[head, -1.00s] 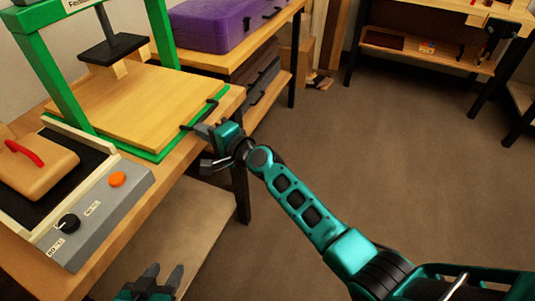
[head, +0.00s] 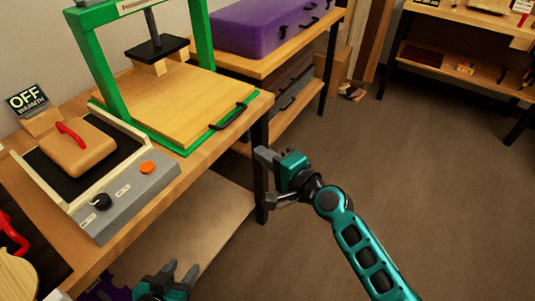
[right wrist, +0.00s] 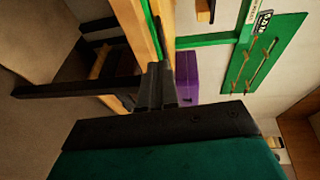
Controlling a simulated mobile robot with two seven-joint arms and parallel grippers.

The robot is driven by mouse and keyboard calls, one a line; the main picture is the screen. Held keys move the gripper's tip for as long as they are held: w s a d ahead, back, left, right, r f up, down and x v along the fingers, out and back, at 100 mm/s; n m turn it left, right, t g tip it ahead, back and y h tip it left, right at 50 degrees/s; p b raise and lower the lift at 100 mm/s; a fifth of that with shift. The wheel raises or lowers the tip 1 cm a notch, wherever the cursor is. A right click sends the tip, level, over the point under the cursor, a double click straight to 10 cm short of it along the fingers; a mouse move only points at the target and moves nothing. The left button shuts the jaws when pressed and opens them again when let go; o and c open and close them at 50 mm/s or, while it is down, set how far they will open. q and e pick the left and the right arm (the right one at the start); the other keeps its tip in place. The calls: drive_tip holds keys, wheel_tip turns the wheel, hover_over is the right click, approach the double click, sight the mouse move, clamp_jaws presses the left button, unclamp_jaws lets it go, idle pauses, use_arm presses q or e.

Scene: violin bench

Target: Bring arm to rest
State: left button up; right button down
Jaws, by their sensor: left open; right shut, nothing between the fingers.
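My right arm reaches up from the lower right in the head view. Its gripper (head: 264,160) is in front of the bench edge, to the lower right of the black handle (head: 229,117) and apart from it. In the right wrist view its two fingers (right wrist: 156,86) are together with nothing between them. My left gripper (head: 181,270) is low at the bottom of the head view, beside the bench front; its fingers are apart and empty. The handle is on the green press (head: 93,57), whose wooden board (head: 178,94) lies flat under a black plate.
A grey warmer box (head: 126,203) with an orange button and a wooden block with a red handle (head: 76,155) sit on the bench. A purple case (head: 262,27) lies on the table behind. Open floor (head: 430,190) is to the right.

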drive_tip(key=s+d+f+n+h, duration=0.2)
drive_tip(key=s+d+f+n, duration=0.2)
drive_tip(key=s, duration=0.3)
drive_tip(key=s+d+f+n+g+h+p, duration=0.1)
drive_tip(key=s+d+f+n+h, duration=0.2)
drive_tip(key=s+d, duration=0.3)
drive_tip(key=s+d+f+n+g+h+p, duration=0.1)
drive_tip(key=s+d+f+n+h, duration=0.2)
drive_tip(key=s+d+f+n, duration=0.1)
drive_tip(key=s+d+n, duration=0.1)
drive_tip(key=s+d, duration=0.1)
drive_tip(key=s, duration=0.1)
drive_tip(key=shift+s+d+f+n, duration=0.3)
drive_tip(key=shift+d+f+n, duration=0.05)
drive_tip(key=shift+f+n, duration=0.05)
